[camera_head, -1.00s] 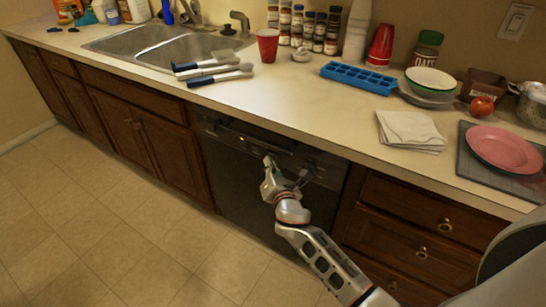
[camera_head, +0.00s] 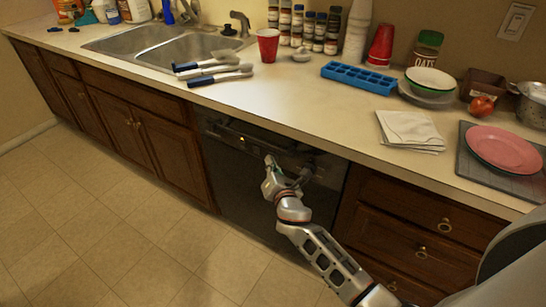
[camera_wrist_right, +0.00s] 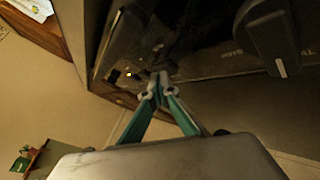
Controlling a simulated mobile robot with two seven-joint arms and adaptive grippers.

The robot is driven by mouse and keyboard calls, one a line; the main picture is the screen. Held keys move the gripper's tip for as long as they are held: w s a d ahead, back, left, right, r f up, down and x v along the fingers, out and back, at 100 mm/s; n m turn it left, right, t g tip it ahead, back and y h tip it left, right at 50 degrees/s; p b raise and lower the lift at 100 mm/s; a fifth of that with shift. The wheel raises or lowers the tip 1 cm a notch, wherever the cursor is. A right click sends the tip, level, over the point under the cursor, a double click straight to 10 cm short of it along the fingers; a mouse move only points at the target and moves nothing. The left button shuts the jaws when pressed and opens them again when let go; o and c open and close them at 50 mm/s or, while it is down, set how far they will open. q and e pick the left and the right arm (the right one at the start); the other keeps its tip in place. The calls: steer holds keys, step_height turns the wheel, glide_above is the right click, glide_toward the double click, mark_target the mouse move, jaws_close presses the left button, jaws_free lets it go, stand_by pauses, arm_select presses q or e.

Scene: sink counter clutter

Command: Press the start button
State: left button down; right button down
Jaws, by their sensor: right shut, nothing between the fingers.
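The black dishwasher (camera_head: 240,180) is built in under the counter, with its control panel (camera_head: 240,136) along the top. A small light shows on the panel, and it appears in the right wrist view as a bright dot beside a small dark square button (camera_wrist_right: 113,76). I cannot tell for sure which part is the start button. My right gripper (camera_head: 268,160) is in front of the dishwasher, just below the panel. In the wrist view its teal fingers (camera_wrist_right: 158,80) meet at the tips, empty, close to the panel; contact cannot be told. My left gripper is not in view.
A large dark knob (camera_wrist_right: 272,40) is on the panel in the wrist view. The counter above holds a sink (camera_head: 150,45), brushes, a red cup (camera_head: 268,46), a blue ice tray (camera_head: 358,78) and a pink plate (camera_head: 502,150). The floor (camera_head: 110,235) at left is clear.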

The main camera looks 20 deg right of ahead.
steer(key=shift+w+d+r, duration=0.1)
steer(key=shift+w+d, duration=0.05)
steer(key=shift+d, duration=0.1)
stand_by(0.3)
steer(key=shift+a, duration=0.1)
steer(key=shift+s+a, duration=0.6)
steer(key=s+a, duration=0.1)
steer(key=a, duration=0.1)
steer(key=s+a, duration=0.2)
stand_by(0.6)
stand_by(0.6)
